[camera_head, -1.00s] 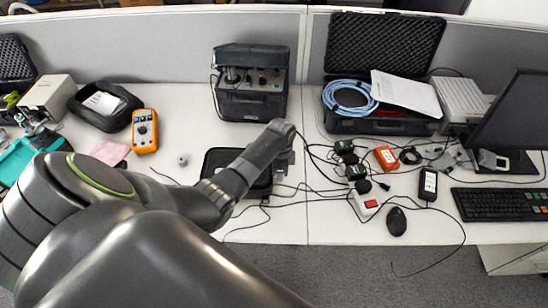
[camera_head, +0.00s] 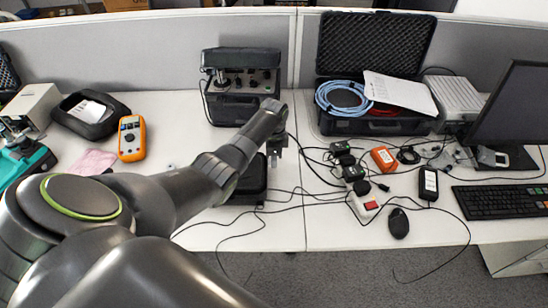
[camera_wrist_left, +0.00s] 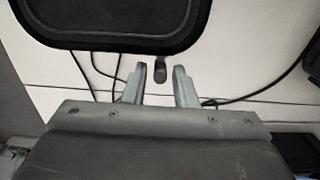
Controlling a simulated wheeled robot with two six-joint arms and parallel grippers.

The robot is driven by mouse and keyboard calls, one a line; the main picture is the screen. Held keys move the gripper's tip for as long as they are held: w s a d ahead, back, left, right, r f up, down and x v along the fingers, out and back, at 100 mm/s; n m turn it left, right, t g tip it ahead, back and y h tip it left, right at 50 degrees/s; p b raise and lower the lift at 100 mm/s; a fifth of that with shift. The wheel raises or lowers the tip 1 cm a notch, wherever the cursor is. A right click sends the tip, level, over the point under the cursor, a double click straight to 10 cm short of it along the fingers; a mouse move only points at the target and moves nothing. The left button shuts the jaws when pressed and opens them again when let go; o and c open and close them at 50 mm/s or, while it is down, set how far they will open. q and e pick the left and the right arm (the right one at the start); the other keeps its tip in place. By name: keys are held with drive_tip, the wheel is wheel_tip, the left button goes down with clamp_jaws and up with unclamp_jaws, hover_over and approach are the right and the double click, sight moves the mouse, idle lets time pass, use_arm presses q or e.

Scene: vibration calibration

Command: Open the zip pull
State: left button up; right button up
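A black case (camera_head: 254,183) lies on the desk, partly hidden behind my left arm. In the left wrist view its rounded edge (camera_wrist_left: 118,42) fills the top. A small dark zip pull (camera_wrist_left: 160,70) sticks out from the case's near edge. My left gripper (camera_wrist_left: 161,82) is open, its two grey fingers apart, with the zip pull showing between their tips; I see no clear contact. In the head view the left gripper (camera_head: 276,150) is small, pointing down at the case's right end. My right gripper is not in view.
Loose black cables (camera_head: 290,197) run over the desk around the case. A power strip (camera_head: 364,205), chargers and a mouse (camera_head: 398,223) lie to the right. A black instrument box (camera_head: 241,90) stands behind. An orange meter (camera_head: 131,138) lies to the left.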

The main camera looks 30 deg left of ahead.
use_arm(q)
drive_tip(key=shift+o, duration=0.7)
drive_tip(key=shift+r, duration=0.25)
wheel_tip(320, 180, up, 17)
